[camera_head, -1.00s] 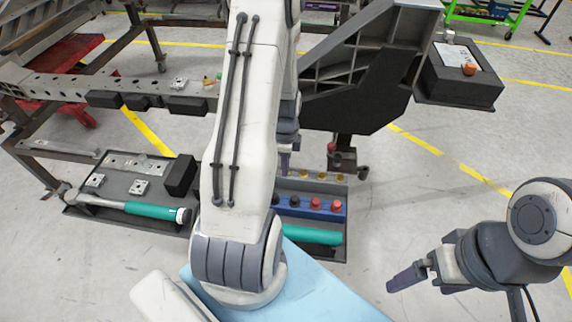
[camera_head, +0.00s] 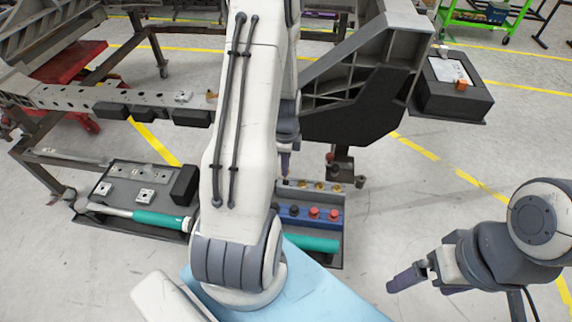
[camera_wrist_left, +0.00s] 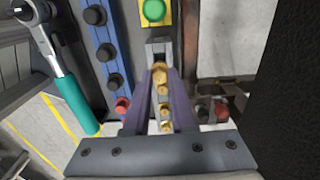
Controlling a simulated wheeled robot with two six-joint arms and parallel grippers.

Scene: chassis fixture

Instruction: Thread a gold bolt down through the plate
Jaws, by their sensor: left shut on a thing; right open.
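My left gripper (camera_head: 285,168) hangs over the back of the parts tray, partly hidden by my left arm. In the left wrist view its purple fingers (camera_wrist_left: 160,82) are shut on a gold bolt (camera_wrist_left: 160,72). More gold bolts show in line below it between the fingers; in the head view several gold bolts (camera_head: 319,186) stand in a row in the tray. A small silver plate (camera_head: 183,97) sits on the grey perforated beam (camera_head: 75,98). Another square plate (camera_head: 146,195) lies in the left tray. My right gripper (camera_head: 410,280) is open and empty at the lower right, over bare floor.
A blue rack (camera_head: 297,222) of black and red knobs and a teal-handled tool (camera_head: 312,243) lie in front of the bolts. A black box (camera_head: 183,185) stands beside the left plates. A large grey-black bracket (camera_head: 365,105) rises behind the tray.

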